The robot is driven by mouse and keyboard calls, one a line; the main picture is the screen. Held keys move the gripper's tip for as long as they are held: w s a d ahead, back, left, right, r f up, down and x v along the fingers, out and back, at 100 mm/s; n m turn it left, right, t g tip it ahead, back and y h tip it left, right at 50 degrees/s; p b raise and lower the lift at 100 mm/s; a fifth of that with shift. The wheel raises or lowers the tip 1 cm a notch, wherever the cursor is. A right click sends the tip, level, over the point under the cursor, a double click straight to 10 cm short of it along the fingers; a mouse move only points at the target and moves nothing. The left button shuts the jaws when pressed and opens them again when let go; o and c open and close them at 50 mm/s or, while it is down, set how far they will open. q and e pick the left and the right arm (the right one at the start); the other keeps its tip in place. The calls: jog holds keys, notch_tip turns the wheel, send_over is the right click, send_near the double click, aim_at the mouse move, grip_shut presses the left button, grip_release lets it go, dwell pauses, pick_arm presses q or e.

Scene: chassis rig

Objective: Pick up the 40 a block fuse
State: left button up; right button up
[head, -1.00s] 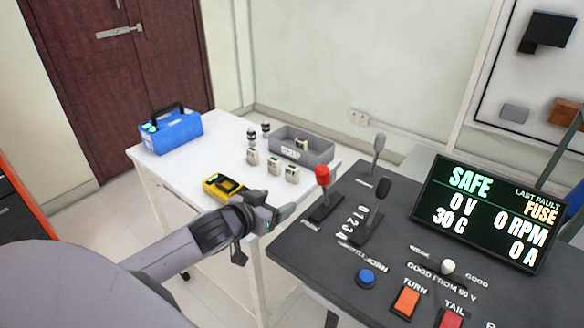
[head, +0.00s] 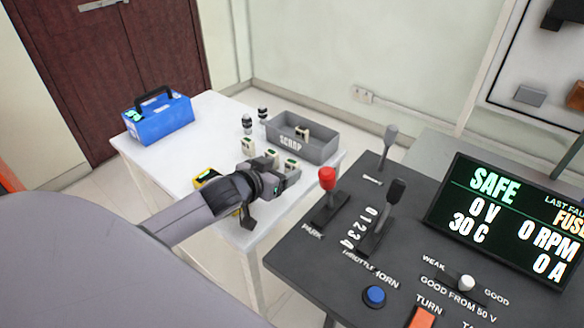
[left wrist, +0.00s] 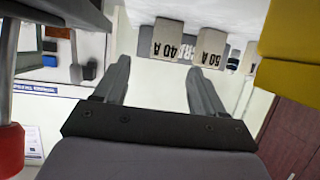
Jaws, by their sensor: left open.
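The 40 A block fuse (left wrist: 170,42) is a pale block with a dark top, its label readable in the left wrist view. Another pale block (left wrist: 210,45), apparently marked 50 A, stands to its right there. In the head view a row of pale blocks with green marks (head: 248,147) stands on the white table; their labels are unreadable. My left gripper (head: 288,172) is at the near side of this row and partly covers it. In the left wrist view its two fingers (left wrist: 160,72) are apart with nothing between them, pointing toward the blocks. My right gripper is not in view.
A grey SCRAP tray (head: 326,152) holding a pale block stands behind the row. Two dark-topped cylinders (head: 247,124) stand left of it. A yellow meter (head: 205,178) is partly behind my arm. A blue toolbox (head: 160,122) is back left; the red-knobbed lever (head: 327,180) stands close right.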

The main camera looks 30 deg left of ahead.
aim_at(291, 163)
pick_arm(q)
jog(key=shift+a+x, duration=0.2)
jog(key=shift+x, duration=2.3)
jog(key=shift+r, duration=0.1)
jog(key=c, duration=1.1)
jog(key=shift+c, duration=0.2)
